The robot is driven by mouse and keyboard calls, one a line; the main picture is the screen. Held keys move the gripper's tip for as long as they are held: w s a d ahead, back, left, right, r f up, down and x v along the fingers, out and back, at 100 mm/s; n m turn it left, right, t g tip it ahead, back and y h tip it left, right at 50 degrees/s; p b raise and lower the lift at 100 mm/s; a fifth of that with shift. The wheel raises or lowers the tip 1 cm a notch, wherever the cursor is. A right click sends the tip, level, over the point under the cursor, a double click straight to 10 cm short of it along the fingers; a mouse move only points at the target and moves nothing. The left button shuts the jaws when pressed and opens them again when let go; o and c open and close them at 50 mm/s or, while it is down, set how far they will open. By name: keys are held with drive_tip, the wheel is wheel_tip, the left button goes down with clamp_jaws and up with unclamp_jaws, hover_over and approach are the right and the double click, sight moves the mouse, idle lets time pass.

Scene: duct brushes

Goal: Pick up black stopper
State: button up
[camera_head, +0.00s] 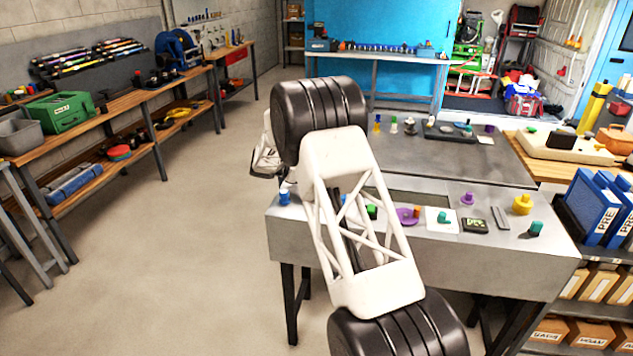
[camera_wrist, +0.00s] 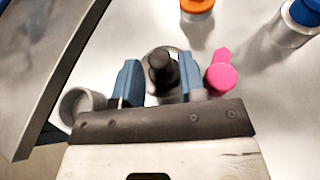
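In the wrist view, the black stopper (camera_wrist: 161,72) stands between the two blue fingers of my gripper (camera_wrist: 157,66), with a pale metallic rim partly showing behind it. The fingers are apart, with a small gap beside the stopper on the left; on the right the finger is very close to it, and contact cannot be told. In the head view, my arm hides the gripper and the stopper.
A pink stopper (camera_wrist: 221,76) is just right of the right finger. A grey cup (camera_wrist: 80,106) is left of the left finger. An orange-topped piece (camera_wrist: 197,6) and a blue-capped metal cylinder (camera_wrist: 297,24) stand farther off. The grey workbench (camera_head: 470,160) holds several small coloured pieces.

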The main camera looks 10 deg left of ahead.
drive_tip(key=shift+x, duration=1)
drive_tip(key=c, duration=0.7)
drive_tip(key=shift+r, duration=0.15)
drive_tip(key=shift+r, duration=4.85)
